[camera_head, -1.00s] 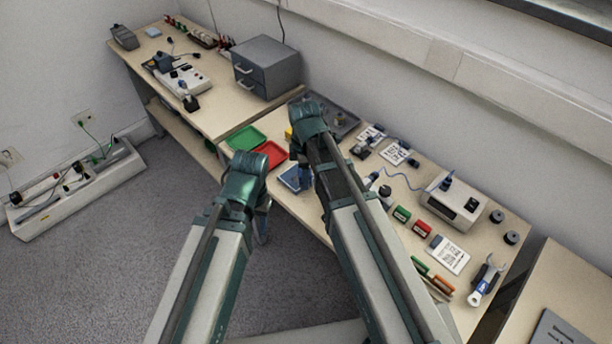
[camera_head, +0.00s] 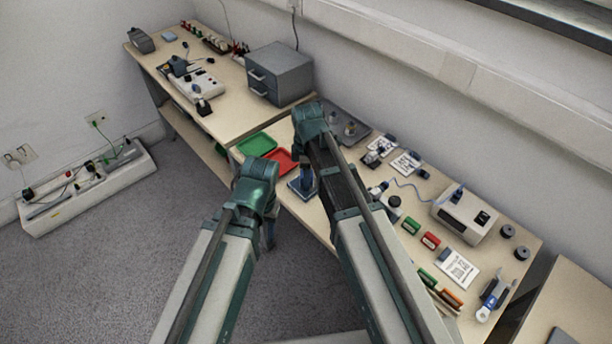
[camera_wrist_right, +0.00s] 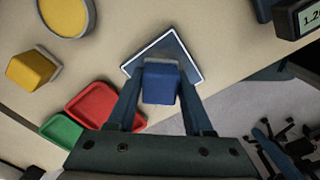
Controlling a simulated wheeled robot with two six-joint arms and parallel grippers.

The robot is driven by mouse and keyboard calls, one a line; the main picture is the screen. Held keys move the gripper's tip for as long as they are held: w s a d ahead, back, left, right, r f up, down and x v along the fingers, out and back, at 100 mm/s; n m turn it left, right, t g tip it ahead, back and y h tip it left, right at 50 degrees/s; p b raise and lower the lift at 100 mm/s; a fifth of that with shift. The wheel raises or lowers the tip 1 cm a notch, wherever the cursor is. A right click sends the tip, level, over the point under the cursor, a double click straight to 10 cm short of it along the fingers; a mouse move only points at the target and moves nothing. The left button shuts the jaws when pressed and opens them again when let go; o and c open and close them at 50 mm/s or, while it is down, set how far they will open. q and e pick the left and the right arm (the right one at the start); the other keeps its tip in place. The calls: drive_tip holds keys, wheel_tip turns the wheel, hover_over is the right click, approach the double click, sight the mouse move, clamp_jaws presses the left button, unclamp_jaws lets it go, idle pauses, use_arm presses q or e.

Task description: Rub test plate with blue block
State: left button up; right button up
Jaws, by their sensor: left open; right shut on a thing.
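My right gripper (camera_wrist_right: 160,100) is shut on the blue block (camera_wrist_right: 160,84), which sits between its two fingers in the right wrist view. The test plate (camera_wrist_right: 178,48), a dark square with a pale border, lies on the table behind and under the block in that view. I cannot tell whether the block touches the plate. In the head view the right gripper (camera_head: 307,180) points down over the plate (camera_head: 294,189), which it partly covers. My left gripper (camera_head: 268,234) is open and empty, hanging beside the table's front edge.
A green tray (camera_head: 256,144) and a red tray (camera_head: 281,157) lie left of the plate. A yellow block (camera_wrist_right: 30,69) and a round yellow-topped dish (camera_wrist_right: 65,16) are nearby. A grey drawer unit (camera_head: 280,73) stands at the back. A control box (camera_head: 464,214) stands to the right.

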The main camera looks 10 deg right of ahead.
sight(314, 192)
drive_tip(key=shift+s+d, duration=0.6)
drive_tip(key=shift+s, duration=0.25)
drive_tip(key=shift+s+d, duration=0.6)
drive_tip(key=shift+s, duration=0.2)
drive_tip(key=shift+s+a+f, duration=0.1)
drive_tip(key=shift+s+a, duration=0.2)
drive_tip(key=shift+a, duration=0.05)
drive_tip(key=shift+w+a, duration=0.65)
drive_tip(key=shift+w, duration=0.25)
drive_tip(key=shift+w+a, duration=0.6)
drive_tip(key=shift+w, duration=0.3)
drive_tip(key=shift+s+d, duration=0.65)
drive_tip(key=shift+s, duration=0.2)
drive_tip(key=shift+s+d, duration=0.6)
drive_tip(key=shift+s, duration=0.25)
